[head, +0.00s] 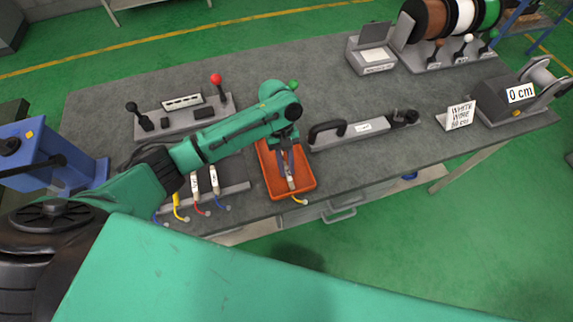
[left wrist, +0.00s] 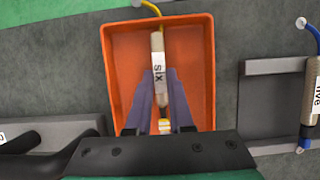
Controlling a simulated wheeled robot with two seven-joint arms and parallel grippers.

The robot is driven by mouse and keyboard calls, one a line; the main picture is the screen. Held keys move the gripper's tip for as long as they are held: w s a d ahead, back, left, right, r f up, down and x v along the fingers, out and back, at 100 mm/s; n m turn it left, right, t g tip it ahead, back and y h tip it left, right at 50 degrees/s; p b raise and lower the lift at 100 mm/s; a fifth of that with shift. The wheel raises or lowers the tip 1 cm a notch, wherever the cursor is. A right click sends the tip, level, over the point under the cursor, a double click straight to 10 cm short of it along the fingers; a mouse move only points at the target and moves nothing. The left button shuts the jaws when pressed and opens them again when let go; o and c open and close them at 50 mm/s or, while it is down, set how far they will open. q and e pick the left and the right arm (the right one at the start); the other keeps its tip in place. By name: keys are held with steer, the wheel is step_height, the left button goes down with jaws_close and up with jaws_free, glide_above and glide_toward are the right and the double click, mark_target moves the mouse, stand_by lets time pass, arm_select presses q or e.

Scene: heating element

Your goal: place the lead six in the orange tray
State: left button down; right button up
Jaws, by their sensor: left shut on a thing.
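The orange tray (head: 266,157) lies on the grey workbench near its front edge, and it fills the middle of the left wrist view (left wrist: 120,65). My left gripper (head: 288,172) points down over the tray. It is shut on the lead six (left wrist: 157,62), a beige stick with a white label reading "six". The lead lies lengthwise over the tray, its yellow wire end (left wrist: 148,6) reaching past the tray's rim. I cannot tell whether the lead touches the tray floor. My right gripper is out of view.
A rack (head: 235,190) left of the tray holds several other leads, one labelled "five" (left wrist: 313,92). A crimping tool with a black handle (head: 328,132) lies right of the tray. A switch panel (head: 183,118) stands behind. Wire spools (head: 460,14) stand at the back right.

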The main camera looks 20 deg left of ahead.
arm_select(q)
steer(key=c, duration=0.8)
jaws_free()
steer(key=shift+r, duration=0.1)
steer(key=b+v, duration=0.1)
steer(key=v, duration=1.1)
steer(key=shift+b, duration=0.3)
